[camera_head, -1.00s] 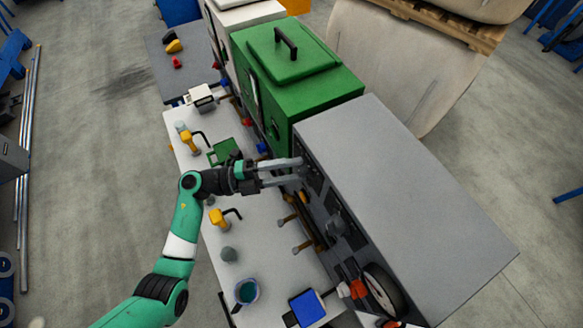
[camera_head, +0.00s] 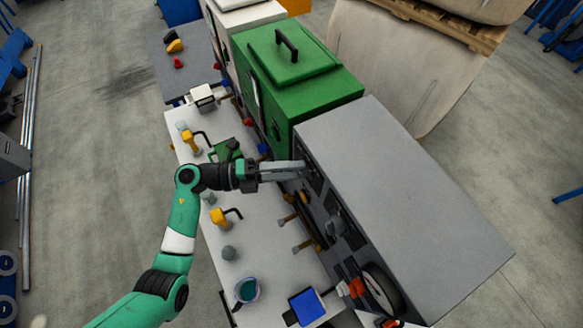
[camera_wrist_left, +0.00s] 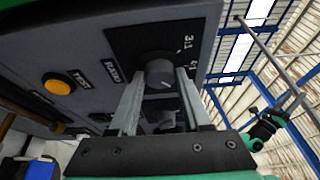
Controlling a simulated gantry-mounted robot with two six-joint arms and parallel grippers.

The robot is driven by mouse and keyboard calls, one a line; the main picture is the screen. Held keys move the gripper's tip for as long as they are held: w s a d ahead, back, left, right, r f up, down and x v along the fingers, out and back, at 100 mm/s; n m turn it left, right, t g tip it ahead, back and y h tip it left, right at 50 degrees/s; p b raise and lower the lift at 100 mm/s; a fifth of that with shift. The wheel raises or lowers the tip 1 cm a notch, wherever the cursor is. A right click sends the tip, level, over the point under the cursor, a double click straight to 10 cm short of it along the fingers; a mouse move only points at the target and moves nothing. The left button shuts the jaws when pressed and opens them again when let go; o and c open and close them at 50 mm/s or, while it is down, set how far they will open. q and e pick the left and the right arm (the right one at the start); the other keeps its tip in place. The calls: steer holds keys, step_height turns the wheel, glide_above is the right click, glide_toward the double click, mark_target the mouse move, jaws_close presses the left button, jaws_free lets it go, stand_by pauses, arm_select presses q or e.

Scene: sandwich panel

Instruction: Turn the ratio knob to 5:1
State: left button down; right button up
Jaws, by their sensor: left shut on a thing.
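The ratio knob (camera_wrist_left: 160,73) is a grey round knob on a dark plate of the panel's upright face. Labels stand around it; "3:1" is readable and another beside it is partly hidden. In the left wrist view my left gripper (camera_wrist_left: 161,76) is shut on the knob, one finger on each side.
A yellow button (camera_wrist_left: 57,84) sits left of the knob. Another dark knob (camera_wrist_left: 165,118) is below it, between the fingers. A green machine (camera_head: 315,95) stands beside the panel.

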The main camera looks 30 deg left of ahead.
arm_select(q)
steer(key=shift+c, duration=1.8)
jaws_free()
steer(key=b+v, duration=0.1)
steer(key=v, duration=1)
steer(key=shift+s+a, duration=0.2)
steer(key=shift+a, duration=0.05)
